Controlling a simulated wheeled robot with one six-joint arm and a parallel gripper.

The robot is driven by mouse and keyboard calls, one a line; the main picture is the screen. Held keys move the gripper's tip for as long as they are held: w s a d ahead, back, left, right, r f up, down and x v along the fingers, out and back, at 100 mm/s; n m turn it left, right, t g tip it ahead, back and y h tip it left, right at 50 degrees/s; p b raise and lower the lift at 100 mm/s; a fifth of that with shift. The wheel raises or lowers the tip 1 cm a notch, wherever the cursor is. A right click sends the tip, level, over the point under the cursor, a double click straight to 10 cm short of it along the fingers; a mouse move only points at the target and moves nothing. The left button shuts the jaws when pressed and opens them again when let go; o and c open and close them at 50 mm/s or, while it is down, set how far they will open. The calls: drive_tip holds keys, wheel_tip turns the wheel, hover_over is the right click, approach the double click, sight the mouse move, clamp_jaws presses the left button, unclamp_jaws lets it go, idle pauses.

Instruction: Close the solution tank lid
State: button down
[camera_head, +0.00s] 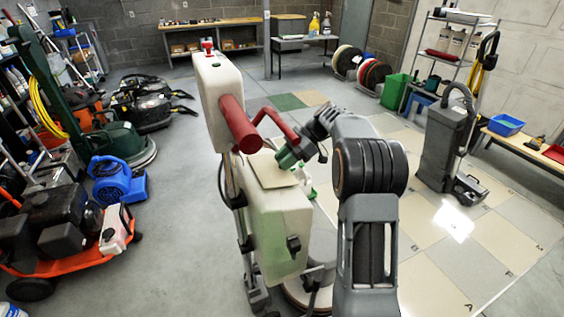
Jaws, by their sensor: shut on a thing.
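The cream solution tank (278,237) is mounted low on an upright floor machine in the middle of the view. Its flat beige lid (270,173) shows at the top of the tank. I cannot tell how much gap is left between lid and rim. My gripper (289,158) reaches in from the right and is shut at the far right edge of the lid. The fingertips are small and partly hidden, so the exact contact is unclear.
The machine's red handle (240,125) and upper cream box (218,85) stand just left of my gripper. A blue blower (118,180) and an orange machine (62,235) are at left. A grey upright vacuum (445,145) stands at right. The floor between is clear.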

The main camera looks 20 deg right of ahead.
drive_tip(key=shift+d+f+b, duration=0.15)
drive_tip(key=shift+f+b, duration=0.2)
drive_tip(key=shift+f, duration=0.25)
drive_tip(key=c, duration=0.9)
unclamp_jaws()
drive_tip(key=shift+r, duration=0.1)
drive_tip(key=shift+c, duration=0.2)
drive_tip(key=p+v, duration=0.3)
drive_tip(key=v, duration=1)
drive_tip(key=shift+d+r, duration=0.25)
drive_tip(key=shift+r, duration=0.05)
